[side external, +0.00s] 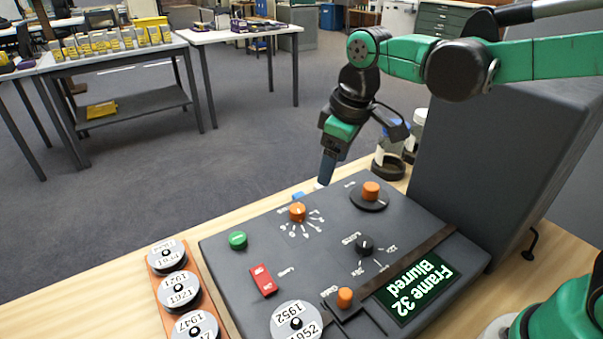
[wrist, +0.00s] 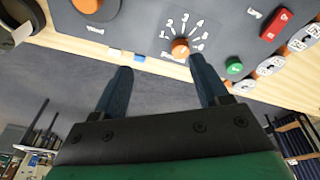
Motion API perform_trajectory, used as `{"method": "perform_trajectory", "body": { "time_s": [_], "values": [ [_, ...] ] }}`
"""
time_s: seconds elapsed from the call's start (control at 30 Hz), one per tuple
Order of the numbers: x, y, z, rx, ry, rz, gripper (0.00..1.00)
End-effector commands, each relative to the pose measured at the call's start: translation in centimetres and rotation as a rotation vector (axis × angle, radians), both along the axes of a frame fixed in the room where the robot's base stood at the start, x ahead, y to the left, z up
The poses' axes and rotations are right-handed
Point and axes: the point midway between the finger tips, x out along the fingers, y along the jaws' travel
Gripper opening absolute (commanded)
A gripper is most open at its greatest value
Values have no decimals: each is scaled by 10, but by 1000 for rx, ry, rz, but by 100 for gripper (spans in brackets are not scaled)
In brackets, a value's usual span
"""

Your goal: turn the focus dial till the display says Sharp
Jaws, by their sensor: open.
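The grey console (side external: 325,225) carries a dark display (side external: 419,283) that reads "Frame 32 Blurred". An orange knob on a black disc (side external: 371,190) sits at the console's far right; its small label is unreadable, so I cannot confirm it is the focus dial. It shows at the top left of the wrist view (wrist: 87,5). Another orange knob (side external: 297,211), ringed by numbers, also shows in the wrist view (wrist: 180,47). My gripper (wrist: 161,66) is open and empty, pointing down by the console's far edge, apart from both knobs. In the side view its blue fingers (side external: 327,168) overlap.
A black lens knob (side external: 364,243), another orange knob (side external: 345,297), a green button (side external: 238,240) and a red switch (side external: 263,280) stand on the console. Labelled reels (side external: 180,291) lie at left. A tall grey housing (side external: 490,150) rises at right.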

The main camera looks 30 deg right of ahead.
Motion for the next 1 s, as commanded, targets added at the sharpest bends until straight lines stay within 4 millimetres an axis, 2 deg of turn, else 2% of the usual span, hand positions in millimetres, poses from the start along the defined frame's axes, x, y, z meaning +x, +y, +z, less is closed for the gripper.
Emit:
{"method": "perform_trajectory", "body": {
  "time_s": [0.1,0.33,0.47,0.8,1.0],
  "values": [
    [20,20,-14,-32,92,124,68],
    [35,41,-35,-64,199,263,68],
    [37,43,-44,-67,213,281,68],
    [37,43,-87,-65,210,279,68],
    [37,43,-94,-65,209,279,68]
  ]
}}
